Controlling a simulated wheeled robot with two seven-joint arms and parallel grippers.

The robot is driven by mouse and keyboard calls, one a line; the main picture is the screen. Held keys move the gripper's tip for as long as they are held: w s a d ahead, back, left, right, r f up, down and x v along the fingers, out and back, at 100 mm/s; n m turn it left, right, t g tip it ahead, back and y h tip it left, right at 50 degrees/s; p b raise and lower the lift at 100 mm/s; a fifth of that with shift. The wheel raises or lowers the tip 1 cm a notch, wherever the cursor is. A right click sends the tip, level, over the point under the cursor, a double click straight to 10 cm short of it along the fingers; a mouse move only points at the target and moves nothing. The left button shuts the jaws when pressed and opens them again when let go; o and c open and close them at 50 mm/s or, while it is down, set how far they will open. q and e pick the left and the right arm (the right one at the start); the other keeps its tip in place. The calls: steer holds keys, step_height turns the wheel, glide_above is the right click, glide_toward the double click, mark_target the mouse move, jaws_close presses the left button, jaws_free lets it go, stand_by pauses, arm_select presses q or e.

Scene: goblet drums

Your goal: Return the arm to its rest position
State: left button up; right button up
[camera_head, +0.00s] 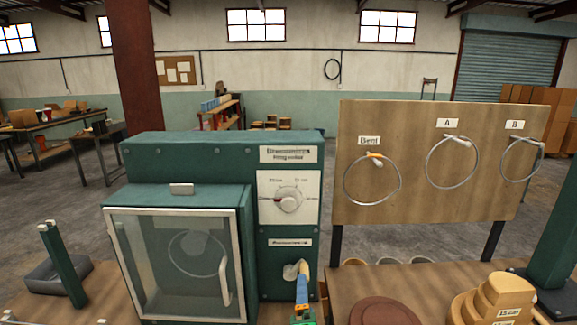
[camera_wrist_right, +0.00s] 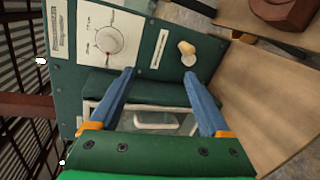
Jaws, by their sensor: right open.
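My right gripper (camera_head: 302,277) is at the lower middle of the head view, in front of the green machine (camera_head: 215,148), beside its pale knob (camera_head: 290,270). In the right wrist view my right gripper (camera_wrist_right: 159,73) has its two blue fingers wide apart with nothing between them. The pale knob (camera_wrist_right: 187,52) there lies just beyond the right fingertip; I cannot tell whether they touch. My left gripper is not in view.
The machine's glass door (camera_head: 175,268) looks shut, with a ring (camera_head: 172,252) behind it. A board (camera_head: 400,200) holds rings labelled Bent, A and B. Brown discs (camera_head: 383,312) and stacked tan pieces (camera_head: 497,300) stand on the bench at the right.

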steer(key=s+d+f+m+g, duration=0.4)
steer(key=s+f+m, duration=0.15)
steer(key=f, duration=0.25)
steer(key=s+d+f+m+g, duration=0.3)
steer(key=s+d+f+m, duration=0.2)
steer(key=s+f, duration=0.15)
steer(key=s+d+f+m+g, duration=0.2)
steer(key=s+f+m, duration=0.15)
steer(key=s, duration=0.35)
steer(key=s+d+f+m+g, duration=0.3)
steer(key=s+m, duration=0.1)
steer(key=s, duration=0.2)
step_height(320, 180, down, 20)
steer(key=s+g+b, duration=0.1)
steer(key=s+b, duration=0.1)
steer(key=b, duration=0.1)
steer(key=s+d+f+g+b, duration=0.1)
steer(key=s+f, duration=1)
steer(key=s, duration=0.1)
steer(key=shift+d+y, duration=0.3)
